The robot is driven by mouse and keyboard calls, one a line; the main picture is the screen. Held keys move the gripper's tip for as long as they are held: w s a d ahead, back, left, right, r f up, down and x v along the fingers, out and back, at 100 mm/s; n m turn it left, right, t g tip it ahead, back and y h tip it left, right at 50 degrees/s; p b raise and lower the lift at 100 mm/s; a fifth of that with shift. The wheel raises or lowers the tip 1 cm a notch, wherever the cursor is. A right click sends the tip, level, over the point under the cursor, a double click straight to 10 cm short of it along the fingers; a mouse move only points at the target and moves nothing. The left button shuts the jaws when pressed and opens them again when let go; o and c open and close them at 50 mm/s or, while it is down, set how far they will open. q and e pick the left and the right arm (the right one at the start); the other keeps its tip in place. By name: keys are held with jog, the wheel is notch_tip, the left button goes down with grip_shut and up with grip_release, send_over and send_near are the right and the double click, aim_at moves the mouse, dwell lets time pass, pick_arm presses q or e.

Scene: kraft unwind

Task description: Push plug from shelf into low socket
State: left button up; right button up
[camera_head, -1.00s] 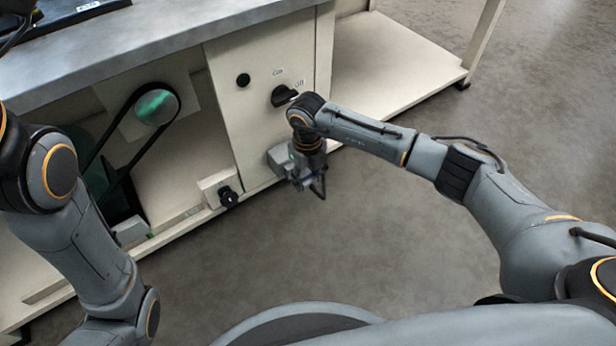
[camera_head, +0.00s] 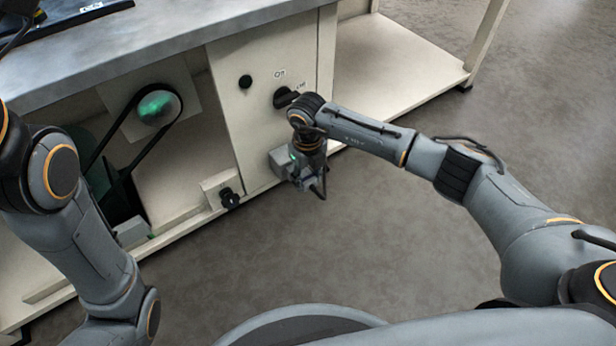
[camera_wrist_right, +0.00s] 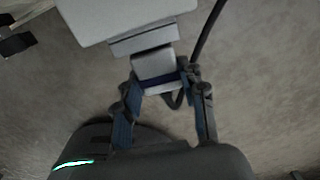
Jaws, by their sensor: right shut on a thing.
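The low socket is a light grey box (camera_head: 281,163) low on the cabinet's front, with a small green light on it. My right gripper (camera_head: 312,182) is right up at this box and partly covers it. In the right wrist view, the gripper (camera_wrist_right: 163,98) is shut on the grey plug (camera_wrist_right: 153,66), one finger on each side. The plug's stepped front reaches the grey socket box (camera_wrist_right: 128,14) at the top. I cannot tell how deep it sits. A dark cable (camera_wrist_right: 207,32) runs up beside the plug. My left gripper is out of view.
A black rotary switch (camera_head: 285,97) and a black knob (camera_head: 245,81) sit above on the cabinet panel. A belt-driven green pulley (camera_head: 157,107) is at left. Another small black-knobbed box (camera_head: 226,197) is low on the cabinet. The lower shelf (camera_head: 385,75) at right is bare.

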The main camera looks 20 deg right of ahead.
jog(key=o, duration=1.3)
